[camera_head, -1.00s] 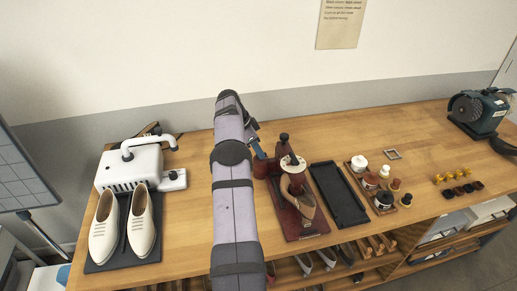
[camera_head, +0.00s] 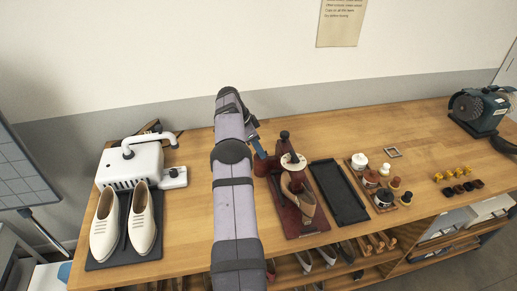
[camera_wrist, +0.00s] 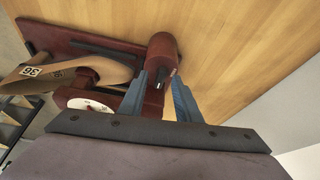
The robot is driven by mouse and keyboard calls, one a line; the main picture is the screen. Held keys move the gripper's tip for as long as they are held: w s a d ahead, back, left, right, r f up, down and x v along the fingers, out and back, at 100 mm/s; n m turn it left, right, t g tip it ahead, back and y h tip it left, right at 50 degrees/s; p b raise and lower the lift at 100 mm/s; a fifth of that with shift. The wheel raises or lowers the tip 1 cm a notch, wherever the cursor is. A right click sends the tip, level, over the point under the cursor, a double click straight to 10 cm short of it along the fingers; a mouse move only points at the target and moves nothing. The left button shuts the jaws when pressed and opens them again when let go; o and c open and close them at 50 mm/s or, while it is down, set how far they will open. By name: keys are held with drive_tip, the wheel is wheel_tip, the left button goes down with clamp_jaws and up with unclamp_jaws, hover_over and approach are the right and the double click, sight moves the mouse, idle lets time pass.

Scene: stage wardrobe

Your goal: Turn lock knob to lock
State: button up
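A dark red shoe-stretching stand (camera_head: 310,226) sits on the bench, right of my arm, with a wooden shoe form (camera_head: 299,195) and a pale round dial (camera_head: 293,161). My gripper (camera_head: 261,155) is at the stand's left rear. In the wrist view the blue fingertips (camera_wrist: 160,77) are apart, one on each side of a dark red round-topped part (camera_wrist: 163,48). I cannot tell if they press on it. No lock knob is clearly identifiable.
A black tray (camera_head: 338,193) and a wooden tray of jars (camera_head: 386,205) stand to the right. White shoes (camera_head: 142,222) and a white machine (camera_head: 133,168) stand to the left. Bench behind the stand is mostly clear.

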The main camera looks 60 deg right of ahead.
drive_tip(key=b+v, duration=0.1)
drive_tip(key=v, duration=0.6)
drive_tip(key=shift+a, duration=0.1)
idle(0.4)
drive_tip(key=w+a+r+n+t, duration=0.1)
drive_tip(key=w+a+n, duration=0.25)
drive_tip(key=a, duration=0.55)
drive_tip(key=w+a+n+t+y, duration=0.1)
drive_tip(key=w+a+n, duration=0.3)
drive_tip(key=a, duration=0.5)
drive_tip(key=w+a+r+n, duration=0.1)
drive_tip(key=w+a+n, duration=0.1)
drive_tip(key=a+n, duration=0.55)
drive_tip(key=s+a+f+n+y, duration=0.1)
drive_tip(key=s+a+n, duration=0.15)
drive_tip(key=a, duration=0.55)
drive_tip(key=s+a+f+n, duration=0.15)
drive_tip(key=s+a, duration=0.25)
drive_tip(key=a, duration=0.4)
drive_tip(key=s+a+f+n+y, duration=0.1)
drive_tip(key=s+a+f+n, duration=0.3)
drive_tip(key=s+a, duration=0.6)
drive_tip(key=s+n, duration=0.2)
drive_tip(key=s, duration=0.1)
drive_tip(key=shift+s+n+t, duration=0.3)
drive_tip(key=shift+s+t, duration=0.05)
drive_tip(key=shift+t, duration=0.05)
